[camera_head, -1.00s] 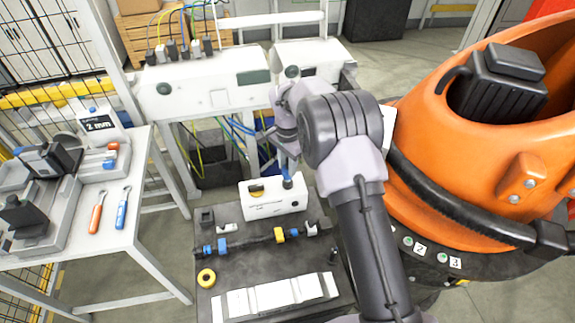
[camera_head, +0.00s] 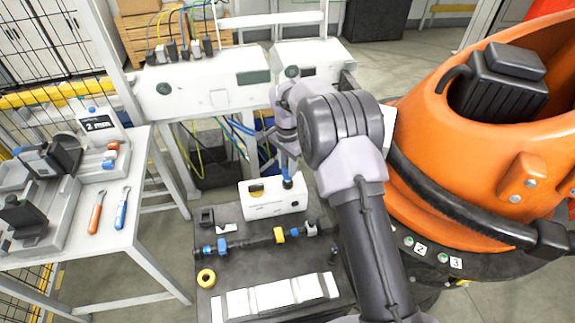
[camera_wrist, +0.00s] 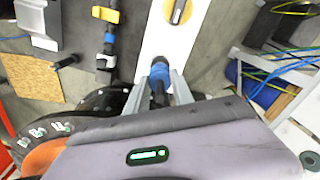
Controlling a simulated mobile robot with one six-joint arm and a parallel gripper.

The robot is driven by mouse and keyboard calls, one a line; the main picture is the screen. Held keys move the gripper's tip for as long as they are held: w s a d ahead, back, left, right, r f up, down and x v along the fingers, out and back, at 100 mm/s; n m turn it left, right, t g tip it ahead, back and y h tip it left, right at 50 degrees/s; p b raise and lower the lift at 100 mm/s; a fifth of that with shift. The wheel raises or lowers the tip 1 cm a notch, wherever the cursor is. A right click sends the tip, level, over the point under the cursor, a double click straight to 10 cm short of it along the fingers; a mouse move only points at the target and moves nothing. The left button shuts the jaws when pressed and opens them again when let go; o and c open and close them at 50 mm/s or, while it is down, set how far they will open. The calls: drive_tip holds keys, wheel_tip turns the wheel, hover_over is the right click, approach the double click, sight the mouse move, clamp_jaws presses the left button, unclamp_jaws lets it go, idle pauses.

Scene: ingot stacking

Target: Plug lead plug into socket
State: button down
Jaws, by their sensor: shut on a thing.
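The lead plug (camera_wrist: 160,72) is blue with a dark rear part. It sits between the two fingers of my gripper (camera_wrist: 161,80), which is shut on it. In the head view my gripper (camera_head: 288,168) points down at the white socket box (camera_head: 262,206), with the blue plug (camera_head: 287,183) at the box's top right. The plug's front end meets the box top in both views. I cannot tell how deep it sits, because the socket opening is hidden.
A white bench with tools (camera_head: 122,208) is at left. A large orange robot (camera_head: 455,190) stands close at right.

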drive_tip(key=shift+f+b, duration=1)
drive_tip(key=shift+f, duration=0.4)
drive_tip(key=c, duration=1)
unclamp_jaws()
wheel_tip(320, 180, up, 18)
drive_tip(key=p, duration=0.4)
drive_tip(key=shift+f, duration=0.25)
